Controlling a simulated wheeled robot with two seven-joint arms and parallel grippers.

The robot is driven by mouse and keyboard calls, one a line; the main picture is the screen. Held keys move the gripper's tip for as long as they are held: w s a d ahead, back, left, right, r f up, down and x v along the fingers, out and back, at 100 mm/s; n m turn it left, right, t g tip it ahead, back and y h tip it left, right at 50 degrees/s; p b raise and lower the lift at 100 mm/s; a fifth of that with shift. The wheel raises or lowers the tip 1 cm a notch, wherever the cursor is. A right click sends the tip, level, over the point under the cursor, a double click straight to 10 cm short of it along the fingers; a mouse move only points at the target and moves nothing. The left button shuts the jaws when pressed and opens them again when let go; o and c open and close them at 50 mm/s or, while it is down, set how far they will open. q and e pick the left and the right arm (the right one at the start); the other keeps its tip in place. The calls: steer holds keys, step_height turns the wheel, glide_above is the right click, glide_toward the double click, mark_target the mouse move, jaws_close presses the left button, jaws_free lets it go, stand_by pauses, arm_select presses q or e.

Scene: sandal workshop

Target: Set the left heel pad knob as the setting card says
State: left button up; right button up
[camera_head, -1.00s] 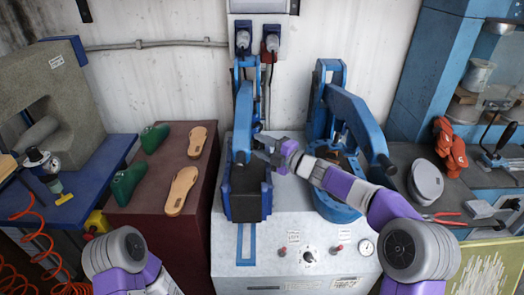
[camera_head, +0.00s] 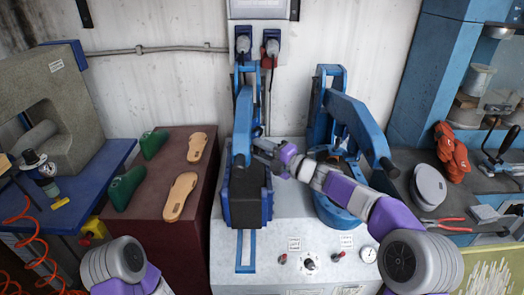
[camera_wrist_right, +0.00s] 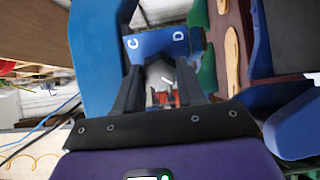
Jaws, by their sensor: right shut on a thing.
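The left blue press (camera_head: 246,190) has an upright lever arm and a dark pad block. My right gripper (camera_head: 262,150) reaches in from the right to the side of this press's head. In the right wrist view, a blue plate (camera_wrist_right: 157,44) carries white letters C and D. Below it, my right gripper (camera_wrist_right: 160,78) is shut on a grey knob (camera_wrist_right: 158,74) bearing a short slanted white mark. The fingers hide part of the knob, and I cannot tell for certain which letter the mark faces. My left gripper is out of view; only its arm shows at lower left. I cannot pick out the setting card.
A second blue press (camera_head: 340,205) stands to the right, behind my right forearm. The control panel has a dial (camera_head: 309,262), red switches and small labels too small to read. Two tan soles (camera_head: 180,196) and green lasts (camera_head: 126,187) lie on the maroon table at left.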

steer(key=o, duration=1)
steer(key=shift+o, duration=0.2)
steer(key=shift+d, duration=0.1)
steer(key=p+v, duration=0.1)
steer(key=v, duration=0.6)
steer(key=shift+s, duration=0.25)
steer(key=shift+d, duration=0.15)
